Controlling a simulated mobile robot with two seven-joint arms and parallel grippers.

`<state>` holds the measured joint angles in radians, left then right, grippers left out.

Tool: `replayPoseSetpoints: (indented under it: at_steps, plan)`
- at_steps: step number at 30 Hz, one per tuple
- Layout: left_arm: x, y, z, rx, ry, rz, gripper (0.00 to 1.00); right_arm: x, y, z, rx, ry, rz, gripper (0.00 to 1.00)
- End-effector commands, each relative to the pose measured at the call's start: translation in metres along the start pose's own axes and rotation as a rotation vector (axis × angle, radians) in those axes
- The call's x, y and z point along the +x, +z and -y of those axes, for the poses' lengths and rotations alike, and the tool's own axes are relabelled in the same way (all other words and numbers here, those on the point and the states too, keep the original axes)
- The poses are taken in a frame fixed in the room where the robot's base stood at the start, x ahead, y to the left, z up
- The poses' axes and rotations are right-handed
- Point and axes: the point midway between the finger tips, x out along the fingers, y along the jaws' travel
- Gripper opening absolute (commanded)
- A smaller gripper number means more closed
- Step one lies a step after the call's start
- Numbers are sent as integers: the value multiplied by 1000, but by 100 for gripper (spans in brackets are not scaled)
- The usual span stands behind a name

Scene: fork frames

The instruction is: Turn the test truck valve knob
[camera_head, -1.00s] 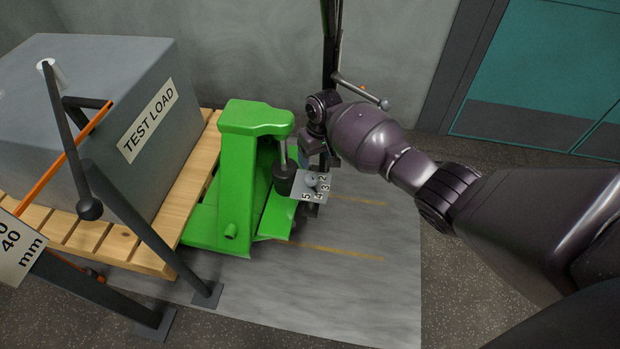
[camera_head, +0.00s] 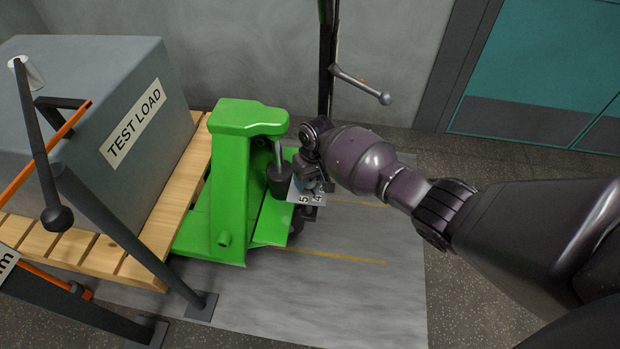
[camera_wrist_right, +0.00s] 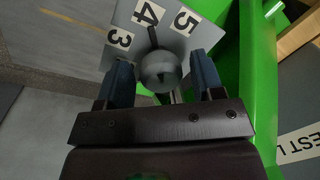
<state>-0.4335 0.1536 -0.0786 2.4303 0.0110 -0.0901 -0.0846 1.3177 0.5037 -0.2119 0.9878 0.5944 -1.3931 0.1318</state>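The valve knob is a grey ball (camera_wrist_right: 160,72) with a dark pointer, on a grey dial plate (camera_wrist_right: 200,42) marked 3, 4 and 5 in the right wrist view. The pointer is near the 4. My right gripper (camera_wrist_right: 159,66) is open, its blue fingers on either side of the knob with a small gap at each side. The plate sits beside the green truck (camera_head: 232,185). My left gripper is not in view.
A grey test load (camera_head: 90,100) sits on a wooden pallet (camera_head: 165,215) at left. A dark post with a ball-ended lever (camera_head: 360,84) stands behind my right gripper. Another ball-ended lever (camera_head: 40,150) is at far left. The floor plate (camera_head: 350,290) in front is clear.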

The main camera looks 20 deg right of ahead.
Motion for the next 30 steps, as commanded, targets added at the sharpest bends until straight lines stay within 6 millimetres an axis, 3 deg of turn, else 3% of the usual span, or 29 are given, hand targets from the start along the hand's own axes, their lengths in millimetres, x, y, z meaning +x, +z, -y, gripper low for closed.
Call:
replayPoseSetpoints:
  at_steps: [1,8,20,30]
  plan:
    - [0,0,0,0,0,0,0,0,0,0,0,0,0,54]
    - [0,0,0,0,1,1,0,0,0,0,0,0,1,20]
    - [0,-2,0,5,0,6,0,-1,0,0,-85,0,10,20]
    - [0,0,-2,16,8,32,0,0,0,-1,-353,-1,43,20]
